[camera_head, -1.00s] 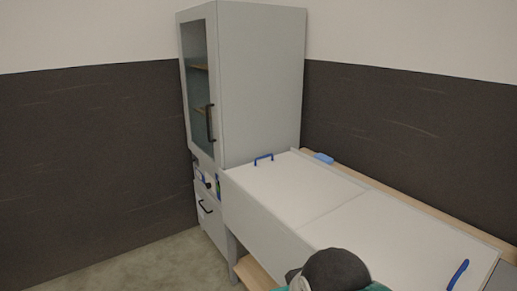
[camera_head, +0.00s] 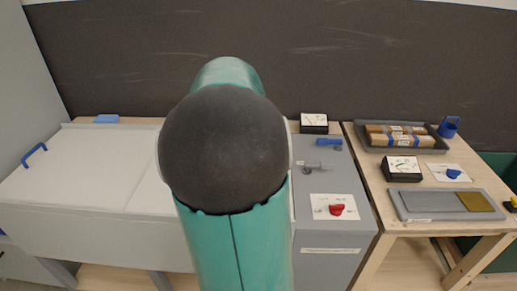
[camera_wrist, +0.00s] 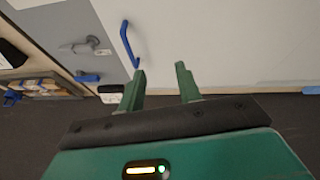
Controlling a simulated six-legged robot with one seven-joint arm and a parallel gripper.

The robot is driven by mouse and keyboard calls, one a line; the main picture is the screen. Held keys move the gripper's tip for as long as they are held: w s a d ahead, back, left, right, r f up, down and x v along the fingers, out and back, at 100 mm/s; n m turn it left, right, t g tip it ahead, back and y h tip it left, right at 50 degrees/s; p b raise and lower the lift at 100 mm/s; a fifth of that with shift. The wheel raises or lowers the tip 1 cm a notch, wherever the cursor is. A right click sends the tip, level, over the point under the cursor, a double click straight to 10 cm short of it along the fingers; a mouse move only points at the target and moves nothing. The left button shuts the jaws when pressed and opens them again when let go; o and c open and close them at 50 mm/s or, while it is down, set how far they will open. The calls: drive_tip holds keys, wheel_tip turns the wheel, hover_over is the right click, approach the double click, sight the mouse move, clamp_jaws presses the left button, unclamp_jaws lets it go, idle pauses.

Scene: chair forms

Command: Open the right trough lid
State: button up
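The trough has two white lids. The left lid (camera_head: 75,160) is shut, with a blue handle (camera_head: 35,155) at its left end. The right lid (camera_head: 147,172) is mostly hidden behind my arm in the head view, and its handle is hidden there. In the wrist view the white right lid (camera_wrist: 220,40) fills the top, with its blue bar handle (camera_wrist: 128,45) near the edge by the grey panel. My gripper (camera_wrist: 160,69) is open and empty. Its left finger shows just below the handle's end; I cannot tell whether they touch.
A grey unit (camera_head: 330,190) with a red knob (camera_head: 337,210) and a metal lever (camera_head: 318,166) stands right of the trough. A wooden table (camera_head: 400,240) farther right holds trays and small boxes. A light-blue block (camera_head: 107,118) lies behind the trough. A dark wall stands behind.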

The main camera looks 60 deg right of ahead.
drive_tip(key=s+d+m+g, duration=0.1)
drive_tip(key=s+d, duration=0.3)
drive_tip(key=d, duration=0.2)
drive_tip(key=shift+h, duration=0.3)
drive_tip(key=x, duration=1.4)
drive_tip(key=shift+f, duration=0.2)
clamp_jaws()
